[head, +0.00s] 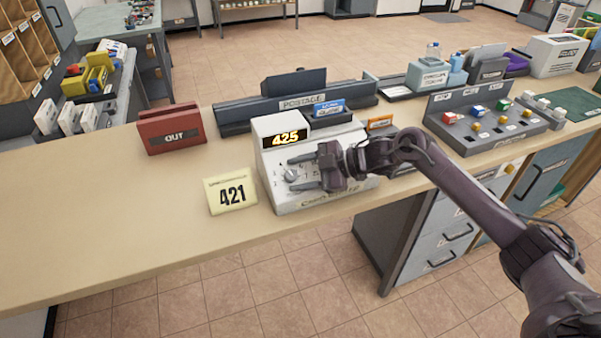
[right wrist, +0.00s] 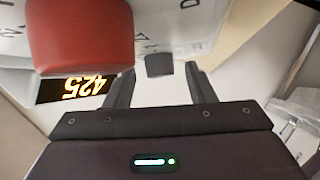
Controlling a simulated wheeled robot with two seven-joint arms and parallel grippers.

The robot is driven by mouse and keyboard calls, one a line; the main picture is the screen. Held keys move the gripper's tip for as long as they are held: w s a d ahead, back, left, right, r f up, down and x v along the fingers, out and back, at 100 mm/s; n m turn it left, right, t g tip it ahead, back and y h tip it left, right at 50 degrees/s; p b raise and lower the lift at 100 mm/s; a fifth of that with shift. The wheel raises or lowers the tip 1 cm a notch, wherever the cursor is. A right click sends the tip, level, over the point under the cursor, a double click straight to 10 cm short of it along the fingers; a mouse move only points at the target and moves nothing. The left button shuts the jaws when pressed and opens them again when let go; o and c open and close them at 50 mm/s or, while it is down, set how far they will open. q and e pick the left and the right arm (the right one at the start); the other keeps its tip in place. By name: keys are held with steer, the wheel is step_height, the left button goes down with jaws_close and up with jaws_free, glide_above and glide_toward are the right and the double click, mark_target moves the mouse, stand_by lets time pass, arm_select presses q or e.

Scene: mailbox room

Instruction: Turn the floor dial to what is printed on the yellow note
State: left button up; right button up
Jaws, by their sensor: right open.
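The yellow note (head: 231,194) leans on the counter and reads 421. To its right stands a white machine (head: 290,203) whose lit display (head: 286,138) reads 425. A small round grey dial (head: 291,175) is on its sloping face. My right gripper (head: 298,173) is open at this face, its fingers on either side of the dial. In the right wrist view, a dark grey knob (right wrist: 159,65) shows between the fingertips, with gaps to both fingers; I cannot tell if they touch it. The display also shows there, upside down (right wrist: 76,89). My left gripper is not in view.
A red OUT holder (head: 172,130) stands behind the note. A dark postage rack (head: 297,103) is behind the machine. A grey panel with coloured blocks (head: 490,122) lies to the right. The counter's left part is clear. A red shape (right wrist: 80,35) fills the wrist view's upper left.

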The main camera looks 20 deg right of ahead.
steer(key=shift+s+d+r, duration=0.1)
steer(key=shift+s+d, duration=0.1)
steer(key=shift+d, duration=0.3)
steer(key=b+v, duration=0.1)
steer(key=v, duration=0.5)
steer(key=shift+s+d+r+b, duration=0.2)
steer(key=shift+r+b, duration=0.05)
steer(key=shift+b, duration=0.1)
